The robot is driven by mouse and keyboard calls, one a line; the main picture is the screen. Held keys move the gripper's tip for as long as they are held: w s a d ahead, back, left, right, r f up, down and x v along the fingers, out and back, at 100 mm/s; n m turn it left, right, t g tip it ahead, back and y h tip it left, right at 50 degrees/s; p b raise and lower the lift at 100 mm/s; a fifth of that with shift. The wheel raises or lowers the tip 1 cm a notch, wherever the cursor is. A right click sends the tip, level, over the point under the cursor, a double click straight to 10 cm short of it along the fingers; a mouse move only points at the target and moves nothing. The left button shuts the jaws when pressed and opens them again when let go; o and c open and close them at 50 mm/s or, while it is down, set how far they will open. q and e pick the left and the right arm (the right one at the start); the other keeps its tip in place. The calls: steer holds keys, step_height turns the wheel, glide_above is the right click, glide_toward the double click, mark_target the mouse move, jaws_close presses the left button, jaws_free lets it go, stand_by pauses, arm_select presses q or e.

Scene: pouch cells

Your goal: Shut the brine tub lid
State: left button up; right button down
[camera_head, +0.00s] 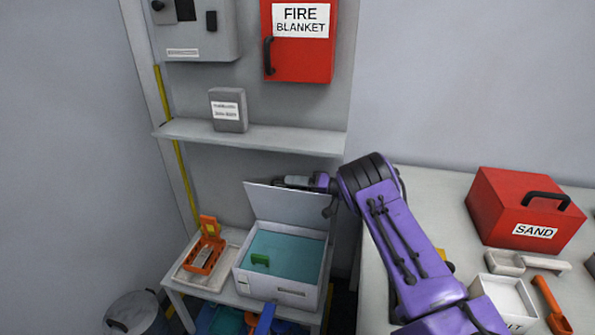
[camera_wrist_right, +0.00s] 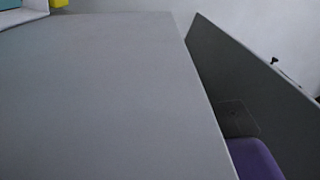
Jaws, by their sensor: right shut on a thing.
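The brine tub (camera_head: 275,290) is a white box with teal liquid, standing on a small table in the head view. A green piece (camera_head: 260,260) is at the liquid's surface. The tub's grey-white lid (camera_head: 285,208) stands up, tilted open at the back of the tub. My right gripper (camera_head: 283,182) is at the lid's top edge, shut on it. In the right wrist view a large grey surface, seemingly the lid (camera_wrist_right: 100,90), fills most of the picture; the fingertips cannot be made out there. My left gripper is not in view.
An orange tool (camera_head: 205,250) stands in a tray left of the tub. A shelf (camera_head: 255,137) with a grey box is above. The right-hand bench holds a red sand box (camera_head: 522,208) and a white tray (camera_head: 508,297). A metal bin (camera_head: 137,315) is lower left.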

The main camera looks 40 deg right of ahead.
mark_target(293, 193)
steer(key=shift+n, duration=0.5)
steer(key=s+a+p, duration=0.1)
steer(key=s+a+f+p, duration=0.1)
steer(key=a, duration=0.1)
steer(key=shift+s, duration=0.3)
steer(key=shift+a+f, duration=0.1)
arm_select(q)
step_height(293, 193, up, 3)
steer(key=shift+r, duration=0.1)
arm_select(e)
steer(key=c, duration=1.1)
jaws_free()
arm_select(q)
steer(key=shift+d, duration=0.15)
arm_select(e)
steer(key=shift+s, duration=0.1)
